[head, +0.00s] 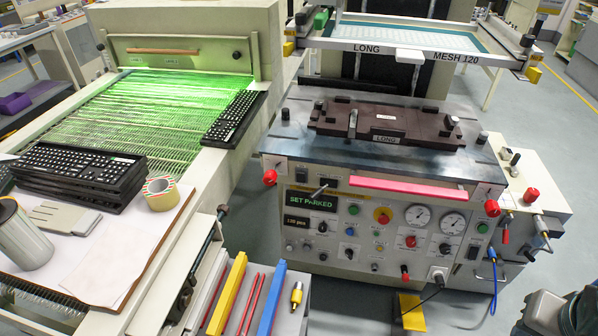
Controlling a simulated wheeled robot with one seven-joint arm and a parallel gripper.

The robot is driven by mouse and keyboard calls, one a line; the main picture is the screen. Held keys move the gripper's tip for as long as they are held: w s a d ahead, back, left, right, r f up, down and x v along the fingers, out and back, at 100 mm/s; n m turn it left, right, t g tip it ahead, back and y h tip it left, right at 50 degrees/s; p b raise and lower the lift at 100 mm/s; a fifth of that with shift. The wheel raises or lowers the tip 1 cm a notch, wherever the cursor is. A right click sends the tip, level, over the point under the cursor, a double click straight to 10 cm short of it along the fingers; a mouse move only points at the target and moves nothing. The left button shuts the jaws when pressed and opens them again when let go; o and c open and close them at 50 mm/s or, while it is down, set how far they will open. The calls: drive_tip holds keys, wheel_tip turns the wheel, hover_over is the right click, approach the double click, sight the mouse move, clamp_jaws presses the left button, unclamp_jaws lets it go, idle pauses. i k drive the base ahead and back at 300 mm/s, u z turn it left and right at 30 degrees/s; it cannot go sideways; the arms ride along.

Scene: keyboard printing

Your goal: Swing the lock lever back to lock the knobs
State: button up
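The printing machine (390,230) stands right of centre. Its display reads "SET PARKED". A red knob (270,177) sits at its front left corner and another red knob (491,208) at its front right. A thin metal lever (319,192) slants up and right from the upper left of the front panel. A short upright metal piece (352,122) stands at the brown fixture marked LONG (388,139). I cannot tell for sure which of these is the lock lever, or whether it is locked. My gripper's fingers are not visible.
A screen frame marked MESH 120 (400,55) overhangs the machine's back. A pink-red squeegee bar (408,188) runs along its front edge. A conveyor dryer (120,110) with keyboards (233,120) stands left. Tools (265,300) lie bottom centre. A dark grey part shows at bottom right.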

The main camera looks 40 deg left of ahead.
sight(319, 192)
drive_tip(key=u, duration=0.65)
drive_tip(key=i, duration=1)
